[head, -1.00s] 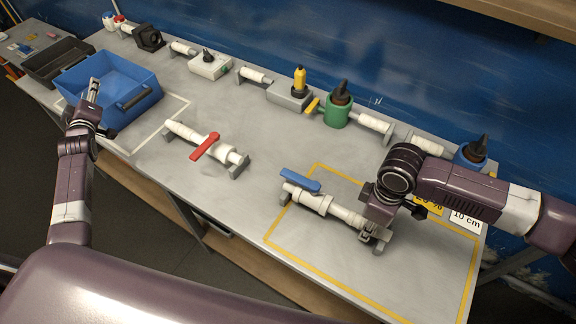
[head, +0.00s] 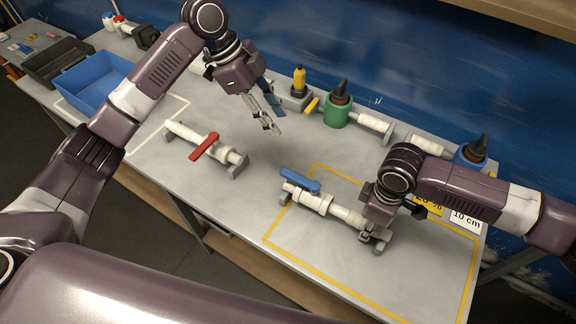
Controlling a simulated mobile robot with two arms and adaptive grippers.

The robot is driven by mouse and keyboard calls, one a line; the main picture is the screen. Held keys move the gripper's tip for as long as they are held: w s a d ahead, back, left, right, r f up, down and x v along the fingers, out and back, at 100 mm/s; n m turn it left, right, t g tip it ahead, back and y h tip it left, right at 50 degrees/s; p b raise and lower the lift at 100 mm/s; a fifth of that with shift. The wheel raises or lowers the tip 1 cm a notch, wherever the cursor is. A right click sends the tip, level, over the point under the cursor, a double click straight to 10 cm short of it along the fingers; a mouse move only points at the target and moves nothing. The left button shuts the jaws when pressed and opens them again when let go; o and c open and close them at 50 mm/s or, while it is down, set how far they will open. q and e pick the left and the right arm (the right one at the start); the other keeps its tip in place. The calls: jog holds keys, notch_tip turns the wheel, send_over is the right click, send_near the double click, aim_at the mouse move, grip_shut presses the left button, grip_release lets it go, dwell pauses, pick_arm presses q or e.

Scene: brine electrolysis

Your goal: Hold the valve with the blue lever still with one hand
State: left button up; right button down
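The valve with the blue lever (head: 313,200) lies on the table inside the yellow outline, a white pipe on grey end supports. Its blue lever (head: 300,180) sits near its left end. My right gripper (head: 375,234) points down at the valve's right end, with its fingers around the white pipe; it looks shut on it, though my wrist partly hides the grip. My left gripper (head: 273,121) is above the table, up and left of the blue lever, apart from the valve. Its fingers look parted and empty.
A valve with a red lever (head: 205,146) lies left of the yellow outline. A blue bin (head: 88,88) and a dark tray (head: 58,62) stand at the far left.

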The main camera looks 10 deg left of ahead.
aim_at(291, 174)
pick_arm(q)
jog(key=s+m+g+y, duration=0.1)
jog(key=s+m+g, duration=0.15)
jog(key=s, duration=0.25)
jog(key=shift+m+t, duration=0.35)
jog(key=shift+m, duration=0.1)
jog(key=x, duration=1.1)
jog(key=shift+w+d+f, duration=0.1)
jog(key=shift+d+f, duration=0.15)
jog(key=shift+d, duration=0.05)
grip_shut()
